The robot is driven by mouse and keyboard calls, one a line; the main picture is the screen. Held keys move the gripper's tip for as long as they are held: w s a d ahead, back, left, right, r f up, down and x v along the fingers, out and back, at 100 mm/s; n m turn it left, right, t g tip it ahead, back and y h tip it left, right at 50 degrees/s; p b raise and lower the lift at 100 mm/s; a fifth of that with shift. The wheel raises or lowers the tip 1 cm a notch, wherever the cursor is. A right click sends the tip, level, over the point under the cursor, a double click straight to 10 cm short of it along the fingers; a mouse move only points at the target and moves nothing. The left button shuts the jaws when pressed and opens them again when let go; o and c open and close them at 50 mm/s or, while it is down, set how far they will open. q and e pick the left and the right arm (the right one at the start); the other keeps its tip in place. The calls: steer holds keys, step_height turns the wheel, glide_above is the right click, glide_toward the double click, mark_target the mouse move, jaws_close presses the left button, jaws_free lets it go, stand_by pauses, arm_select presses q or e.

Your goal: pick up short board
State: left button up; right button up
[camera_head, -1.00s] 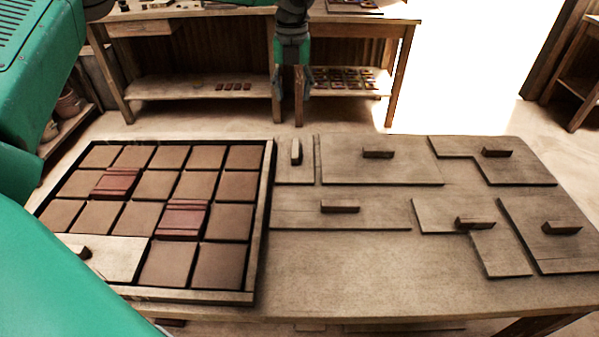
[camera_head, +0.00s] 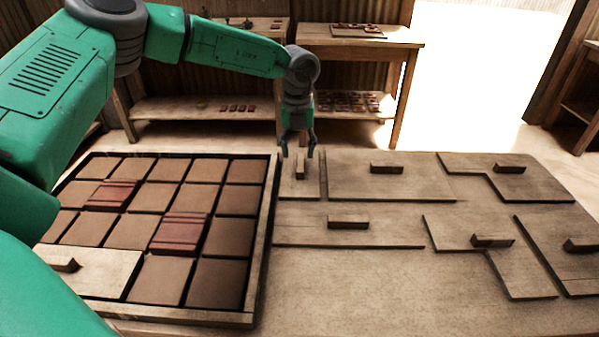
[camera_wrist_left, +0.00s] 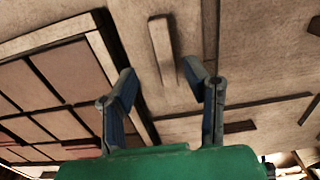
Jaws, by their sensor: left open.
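The short board (camera_head: 289,187) is a small pale wooden board lying just right of the tile frame, with an upright bar handle (camera_head: 300,165) on top. My left gripper (camera_head: 298,150) is above the board's far end, its fingers apart around the line of the handle. In the left wrist view, the handle (camera_wrist_left: 162,45) shows beyond and between the open fingers (camera_wrist_left: 170,85), with nothing held. I cannot tell whether a finger touches the board. My right gripper is out of view.
A wooden frame (camera_head: 272,215) of brown and dark red tiles stands to the left, with another handled board (camera_head: 100,262) in its near corner. A wide board (camera_head: 425,183) lies close on the right, a long board (camera_head: 300,233) just nearer. The near middle table (camera_head: 370,290) is clear.

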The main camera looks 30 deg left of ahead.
mark_target(300, 162)
arm_select(q)
steer(key=f, duration=0.4)
steer(key=shift+w+d+f+b, duration=0.3)
steer(key=shift+f, duration=0.05)
steer(key=shift+a, duration=0.15)
jaws_close()
